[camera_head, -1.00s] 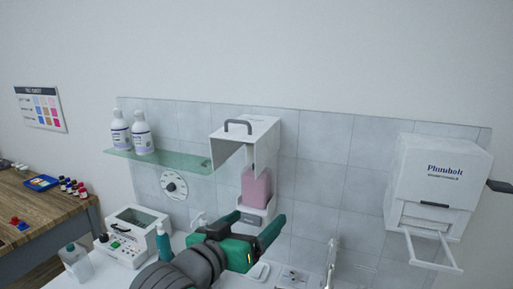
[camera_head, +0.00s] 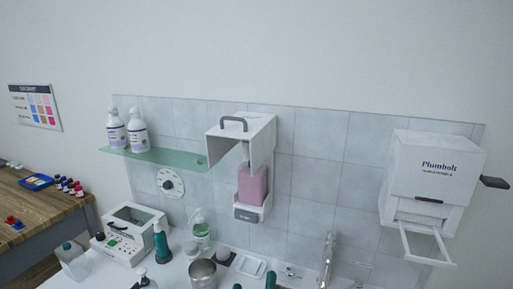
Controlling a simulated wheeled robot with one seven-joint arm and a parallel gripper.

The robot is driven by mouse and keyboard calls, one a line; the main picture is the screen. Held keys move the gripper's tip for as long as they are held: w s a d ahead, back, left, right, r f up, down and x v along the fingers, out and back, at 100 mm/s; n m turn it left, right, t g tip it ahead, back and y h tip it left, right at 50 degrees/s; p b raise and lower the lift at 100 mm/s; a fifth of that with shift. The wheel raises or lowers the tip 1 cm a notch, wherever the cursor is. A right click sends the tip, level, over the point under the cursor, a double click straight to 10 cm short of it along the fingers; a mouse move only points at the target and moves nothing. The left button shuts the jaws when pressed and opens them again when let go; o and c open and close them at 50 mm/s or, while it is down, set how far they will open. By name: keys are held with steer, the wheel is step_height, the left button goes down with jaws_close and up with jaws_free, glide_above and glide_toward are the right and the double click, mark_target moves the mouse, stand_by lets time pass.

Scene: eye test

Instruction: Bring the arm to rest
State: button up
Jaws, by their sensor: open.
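My gripper (camera_head: 254,284) shows only as two dark green fingertips at the bottom edge of the head view. The tips stand apart with nothing seen between them. The rest of my gripper and my arm are out of view below. The fingertips are in front of the white counter, left of the tap (camera_head: 328,262).
On the counter stand a metal cup (camera_head: 203,273), a green bottle (camera_head: 162,243), a clear pump bottle (camera_head: 201,230) and a white device (camera_head: 132,234). A dispenser with a pink container (camera_head: 252,185) and a white wall box (camera_head: 432,180) with a protruding frame hang above. A glass shelf (camera_head: 165,158) holds two bottles.

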steer(key=s+f+y, duration=0.1)
steer(key=s+f, duration=0.4)
steer(key=s+f+g+y, duration=0.1)
steer(key=s+f+y, duration=0.1)
steer(key=s+f, duration=0.3)
steer(key=s+f+y, duration=0.1)
steer(key=s+f, duration=0.4)
steer(key=s, duration=0.1)
steer(key=shift+s+a+n+g, duration=0.2)
steer(key=shift+a+n+g, duration=0.1)
steer(key=shift+n+g, duration=0.1)
steer(key=s+f+m+g, duration=0.1)
steer(key=s+f+m, duration=0.2)
steer(key=s, duration=0.6)
steer(key=s+d+f+m+g+h, duration=0.1)
steer(key=s+f+m, duration=0.2)
steer(key=s, duration=0.6)
steer(key=shift+m+g, duration=0.3)
steer(key=shift+m, duration=0.4)
steer(key=shift+d, duration=0.1)
